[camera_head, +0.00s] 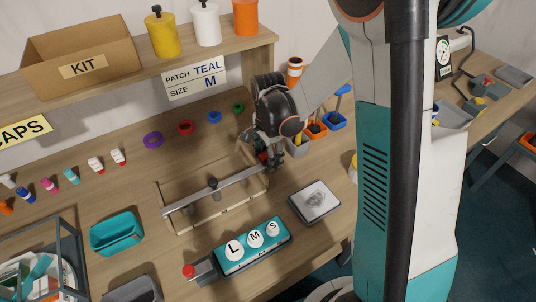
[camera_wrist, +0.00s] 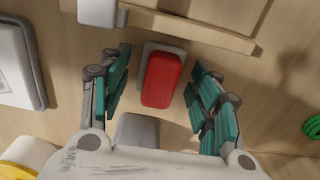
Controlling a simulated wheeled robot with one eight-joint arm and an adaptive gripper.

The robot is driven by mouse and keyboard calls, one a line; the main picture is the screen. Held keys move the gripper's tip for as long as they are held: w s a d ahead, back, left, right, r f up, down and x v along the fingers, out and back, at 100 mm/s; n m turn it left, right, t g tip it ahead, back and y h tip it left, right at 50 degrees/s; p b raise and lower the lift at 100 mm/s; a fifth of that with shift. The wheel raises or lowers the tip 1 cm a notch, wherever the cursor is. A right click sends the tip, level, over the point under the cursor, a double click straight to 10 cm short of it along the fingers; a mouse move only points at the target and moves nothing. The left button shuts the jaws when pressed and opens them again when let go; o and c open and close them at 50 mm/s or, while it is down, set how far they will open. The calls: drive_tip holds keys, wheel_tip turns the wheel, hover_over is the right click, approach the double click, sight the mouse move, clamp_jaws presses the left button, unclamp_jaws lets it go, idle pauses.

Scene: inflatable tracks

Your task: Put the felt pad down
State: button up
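A red block on a light grey base (camera_wrist: 162,78), which seems to be the felt pad, lies between the fingers of my gripper (camera_wrist: 161,66) in the wrist view. Wood shows between each teal-padded finger and the block, so the fingers are apart from it and my gripper is open. I cannot tell whether the base rests on the wood. In the head view my gripper (camera_head: 266,158) is low over the bench at the right end of a wooden frame, with a bit of red showing at it.
The wooden frame with a metal bar (camera_head: 225,189) lies left of my gripper. A grey-rimmed tray (camera_head: 314,201) and a teal box with L, M, S buttons (camera_head: 252,245) stand in front. Small orange and blue bins (camera_head: 317,129) are close on the right. A shelf (camera_head: 140,74) runs behind.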

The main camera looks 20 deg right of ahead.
wheel_tip(320, 180, up, 12)
drive_tip(key=r+p, duration=0.1)
drive_tip(key=p, duration=0.3)
drive_tip(key=s+r+n+t, duration=0.3)
drive_tip(key=s+r+n, duration=0.3)
drive_tip(key=s+n, duration=0.2)
drive_tip(key=s+r+n+t, duration=0.4)
drive_tip(key=s+n, duration=0.3)
drive_tip(key=s, duration=0.2)
drive_tip(key=shift+s+r+n, duration=0.2)
drive_tip(key=shift+r+n, duration=0.2)
drive_tip(key=shift+r, duration=0.5)
drive_tip(key=shift+o, duration=0.5)
